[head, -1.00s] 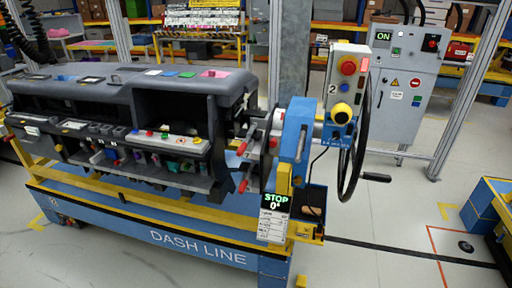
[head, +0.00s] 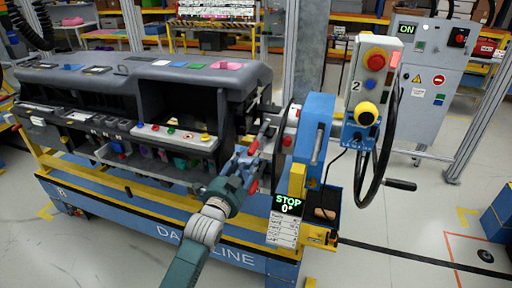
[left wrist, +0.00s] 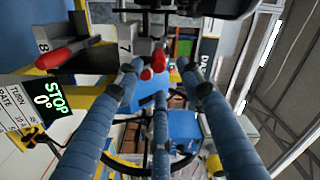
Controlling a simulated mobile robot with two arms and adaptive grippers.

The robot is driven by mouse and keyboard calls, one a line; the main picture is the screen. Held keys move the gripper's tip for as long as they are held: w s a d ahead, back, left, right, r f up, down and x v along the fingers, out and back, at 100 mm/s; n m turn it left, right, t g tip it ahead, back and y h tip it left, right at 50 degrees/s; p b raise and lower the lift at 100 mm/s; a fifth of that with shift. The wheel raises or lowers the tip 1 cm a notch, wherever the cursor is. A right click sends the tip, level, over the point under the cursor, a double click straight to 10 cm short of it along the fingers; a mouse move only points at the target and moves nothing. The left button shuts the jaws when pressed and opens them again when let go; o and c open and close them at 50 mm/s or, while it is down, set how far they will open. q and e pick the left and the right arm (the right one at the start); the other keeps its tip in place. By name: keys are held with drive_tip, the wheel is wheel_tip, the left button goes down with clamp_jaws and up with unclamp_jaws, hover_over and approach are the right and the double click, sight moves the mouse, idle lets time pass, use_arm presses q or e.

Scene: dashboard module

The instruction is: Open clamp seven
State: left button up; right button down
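Clamp seven's red handle (left wrist: 153,62) shows beside the white "7" label (left wrist: 125,47) in the left wrist view. It appears between the fingertips of my left gripper (left wrist: 160,72), whose blue fingers are spread. I cannot tell whether any finger touches it. In the head view, my left gripper (head: 249,160) is at the right end of the dashboard module (head: 180,80), close to the upper red handle (head: 253,147), and partly hides the clamps. Clamp eight's red handle (left wrist: 68,53) lies to the left, beside the "8" label. My right gripper is out of view.
A blue upright (head: 314,135) and a "STOP 0°" display (head: 287,205) stand just right of the clamps. A button box (head: 369,85) and a black handwheel (head: 385,150) with a crank are further right. The blue and yellow base (head: 120,215) runs below the module.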

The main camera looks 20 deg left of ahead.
sight(254, 148)
use_arm(q)
drive_tip(key=w, duration=0.8)
drive_tip(key=shift+w+d+f+p, duration=0.1)
drive_tip(key=shift+w+d+p, duration=0.05)
drive_tip(key=shift+p, duration=0.25)
clamp_jaws()
